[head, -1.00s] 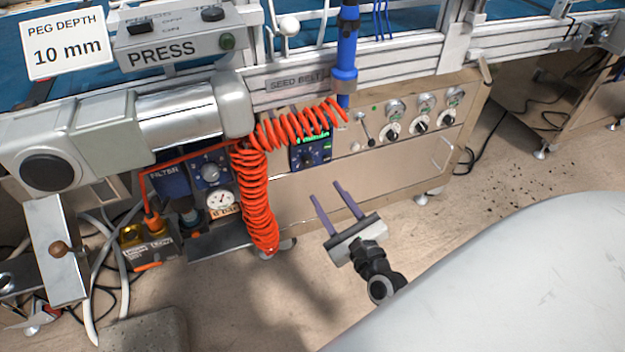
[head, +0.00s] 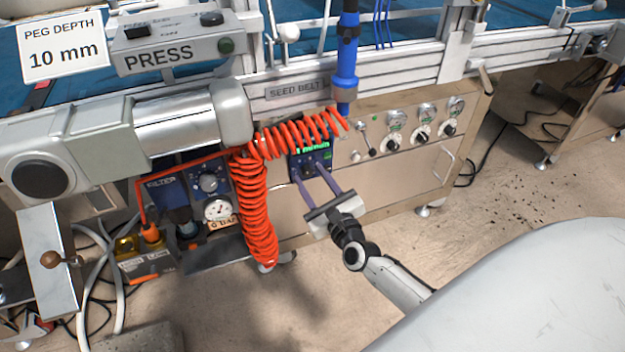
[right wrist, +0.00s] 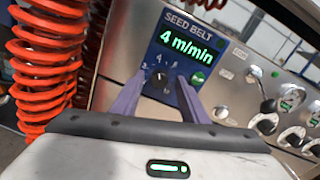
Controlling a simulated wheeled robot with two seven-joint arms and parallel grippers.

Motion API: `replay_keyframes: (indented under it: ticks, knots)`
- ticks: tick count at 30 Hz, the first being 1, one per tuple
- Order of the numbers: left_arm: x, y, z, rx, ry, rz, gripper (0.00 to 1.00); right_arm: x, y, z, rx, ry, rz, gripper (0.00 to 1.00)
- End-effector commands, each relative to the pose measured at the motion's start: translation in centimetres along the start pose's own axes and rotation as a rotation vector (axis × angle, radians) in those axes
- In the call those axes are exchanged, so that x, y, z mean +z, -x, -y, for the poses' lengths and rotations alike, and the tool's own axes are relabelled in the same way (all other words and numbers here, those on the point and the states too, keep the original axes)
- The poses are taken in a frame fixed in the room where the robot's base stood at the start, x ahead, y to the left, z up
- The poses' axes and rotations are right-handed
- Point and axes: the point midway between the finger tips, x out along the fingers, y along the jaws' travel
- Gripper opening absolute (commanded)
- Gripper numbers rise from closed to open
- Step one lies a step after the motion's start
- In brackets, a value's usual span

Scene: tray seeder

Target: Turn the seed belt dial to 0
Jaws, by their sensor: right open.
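The seed belt dial (right wrist: 163,83) is a small dark knob on a blue control box (head: 322,150), marked SEED BELT in the right wrist view. The green display (right wrist: 187,47) above it reads 4 m/min. My right gripper (head: 307,171) is open, its two purple fingers pointing at the box. In the right wrist view the fingers (right wrist: 161,78) stand on either side of the dial; I cannot tell whether they touch it. The head view shows the dial poorly between the fingertips. My left gripper is not in view.
A coiled orange hose (head: 256,205) hangs just left of the box and loops above it. A green button (right wrist: 198,78) sits right of the dial. Several gauges and knobs (head: 425,122) line the panel to the right. Floor in front is clear.

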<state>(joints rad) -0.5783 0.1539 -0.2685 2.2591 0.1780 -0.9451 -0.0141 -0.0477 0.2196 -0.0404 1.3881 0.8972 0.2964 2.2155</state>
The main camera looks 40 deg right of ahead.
Motion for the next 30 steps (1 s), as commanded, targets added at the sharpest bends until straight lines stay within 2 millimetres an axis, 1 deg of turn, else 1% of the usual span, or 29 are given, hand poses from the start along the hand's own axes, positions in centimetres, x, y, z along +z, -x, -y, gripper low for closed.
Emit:
replay_keyframes:
  ticks: [2, 3, 9, 15, 20, 27, 30]
  knots:
    - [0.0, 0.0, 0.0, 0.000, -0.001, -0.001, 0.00, 0.0, 0.0, 0.0, 0.000, 0.000, 0.000, 0.40]
    - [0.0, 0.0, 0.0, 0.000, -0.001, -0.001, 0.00, 0.0, 0.0, 0.0, 0.000, 0.000, 0.000, 0.33]
    - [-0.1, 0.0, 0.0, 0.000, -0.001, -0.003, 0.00, 0.0, 0.0, 0.0, 0.001, 0.000, 0.000, 0.00]
    - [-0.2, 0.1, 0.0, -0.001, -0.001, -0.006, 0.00, 0.0, 0.0, -0.1, 0.001, 0.009, 0.000, 0.00]
    - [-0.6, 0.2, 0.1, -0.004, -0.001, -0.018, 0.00, 0.1, 0.0, 0.0, 0.002, 0.054, -0.003, 0.00]
    - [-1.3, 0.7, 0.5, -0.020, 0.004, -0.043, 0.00, 0.2, 0.0, 0.0, 0.004, 0.209, -0.011, 0.00]
    - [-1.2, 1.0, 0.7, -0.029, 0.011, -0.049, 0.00, 0.2, 0.0, 0.0, 0.005, 0.298, -0.016, 0.00]
